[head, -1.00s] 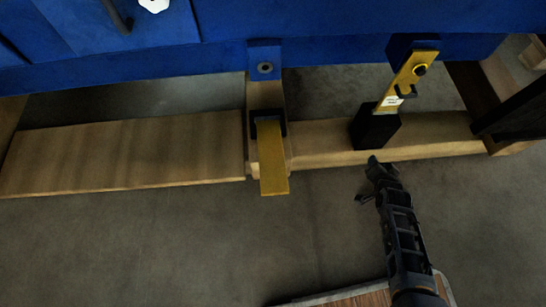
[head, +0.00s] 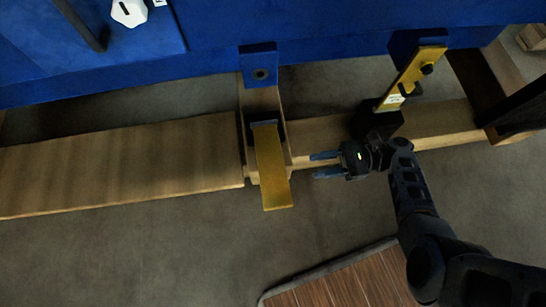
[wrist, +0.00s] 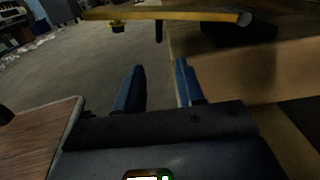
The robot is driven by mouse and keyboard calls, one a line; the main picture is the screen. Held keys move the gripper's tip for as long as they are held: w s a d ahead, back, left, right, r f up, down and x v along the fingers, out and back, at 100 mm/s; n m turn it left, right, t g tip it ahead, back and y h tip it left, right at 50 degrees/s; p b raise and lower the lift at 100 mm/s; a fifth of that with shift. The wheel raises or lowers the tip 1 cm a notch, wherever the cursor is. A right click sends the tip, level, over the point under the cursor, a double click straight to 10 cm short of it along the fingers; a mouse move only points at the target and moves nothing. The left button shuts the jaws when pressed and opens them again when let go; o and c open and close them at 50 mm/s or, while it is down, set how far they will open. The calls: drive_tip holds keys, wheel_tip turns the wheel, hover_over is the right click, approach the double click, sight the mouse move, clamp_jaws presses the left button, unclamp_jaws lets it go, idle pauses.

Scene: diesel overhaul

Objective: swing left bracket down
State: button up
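The left bracket is a yellow bar (head: 270,170) hinged at a black mount on the wooden beam, and it sticks out toward me over the floor. In the wrist view, the yellow bar (wrist: 170,15) crosses the top, with a small yellow knob and a dark handle hanging under it. My gripper (head: 320,164) is just right of the bar in the head view, fingers pointing left at it. The fingers (wrist: 159,80) are apart with nothing between them. The bar lies beyond the fingertips, apart from them.
A second yellow bar (head: 412,80) stands tilted up against the blue body (head: 330,22) at the right, close to my arm. A blue block with a hole (head: 259,64) is above the left bracket. A wooden-topped surface (head: 345,282) is at the bottom.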

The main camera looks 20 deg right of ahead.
sight(276, 172)
drive_tip(key=a, duration=0.4)
drive_tip(key=w+a+b, duration=0.1)
drive_tip(key=a, duration=0.3)
drive_tip(key=w+a+b, duration=0.1)
drive_tip(key=a, duration=0.2)
drive_tip(key=shift+w+a+r, duration=0.1)
drive_tip(key=shift+a+r, duration=0.05)
drive_tip(key=shift+a, duration=0.25)
drive_tip(key=shift+c, duration=0.4)
clamp_jaws()
